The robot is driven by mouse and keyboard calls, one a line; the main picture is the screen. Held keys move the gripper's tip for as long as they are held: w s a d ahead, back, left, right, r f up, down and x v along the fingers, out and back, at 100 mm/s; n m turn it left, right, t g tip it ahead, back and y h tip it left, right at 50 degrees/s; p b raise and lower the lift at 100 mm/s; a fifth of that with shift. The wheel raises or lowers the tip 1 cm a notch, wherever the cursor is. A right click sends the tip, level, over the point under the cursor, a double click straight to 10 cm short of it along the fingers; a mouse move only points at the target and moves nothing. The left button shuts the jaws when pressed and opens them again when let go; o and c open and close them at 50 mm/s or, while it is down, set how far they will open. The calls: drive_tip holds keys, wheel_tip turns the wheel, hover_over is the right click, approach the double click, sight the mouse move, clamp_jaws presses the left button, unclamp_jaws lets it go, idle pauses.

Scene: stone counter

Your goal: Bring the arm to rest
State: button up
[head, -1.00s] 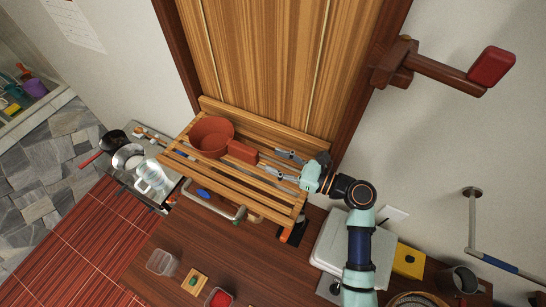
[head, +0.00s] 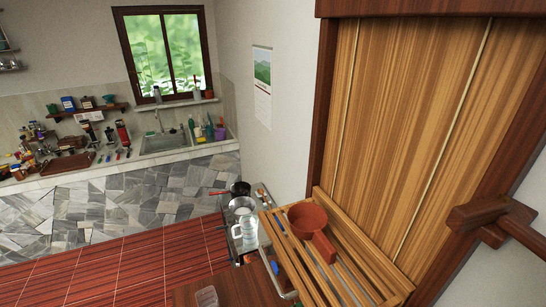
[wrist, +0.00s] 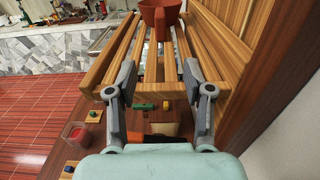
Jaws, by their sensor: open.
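My gripper (wrist: 157,72) shows in the wrist view with its two grey fingers spread apart and nothing between them. It is at the near end of a wooden slatted rack (wrist: 110,62). A red-brown pot (wrist: 160,14) with a handle stands on the rack, ahead of and apart from the fingertips. In the head view the pot (head: 306,217) sits on the same rack (head: 350,245) beside the wooden panel. My arm and gripper are outside the head view.
A clear container with red contents (wrist: 76,133) and small coloured blocks (wrist: 145,106) lie on the wood below the rack. A glass jug (head: 249,232) and pans (head: 241,188) stand left of the rack. A sink (head: 165,143) is at the back.

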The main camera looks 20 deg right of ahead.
drive_tip(key=w+a+n, duration=0.2)
drive_tip(key=n, duration=0.1)
drive_tip(key=w+a+r+n+g+y, duration=0.1)
drive_tip(key=w+a+n, duration=0.2)
drive_tip(key=w+a+n+g, duration=0.1)
drive_tip(key=w+a+n, duration=0.1)
drive_tip(key=w, duration=0.1)
drive_tip(key=shift+w+a+r+n+y, duration=0.1)
drive_tip(key=shift+a+r+n+y, duration=0.05)
drive_tip(key=shift+n+y, duration=0.2)
drive_tip(key=w+a+r+n+h, duration=0.1)
drive_tip(key=w+a+r+n, duration=0.4)
drive_tip(key=a+n, duration=0.4)
drive_tip(key=w+a+r+n, duration=0.4)
drive_tip(key=a+n, duration=0.5)
drive_tip(key=a+r+n+t+h, duration=0.1)
drive_tip(key=a+r+n, duration=0.7)
drive_tip(key=a, duration=0.1)
drive_tip(key=s+f+g+p, duration=0.1)
drive_tip(key=s+f+g, duration=0.3)
drive_tip(key=s+f, duration=0.5)
drive_tip(key=shift+s+a+f+n, duration=0.2)
drive_tip(key=shift+s+n, duration=0.25)
drive_tip(key=shift+s, duration=0.25)
drive_tip(key=shift+o, duration=0.5)
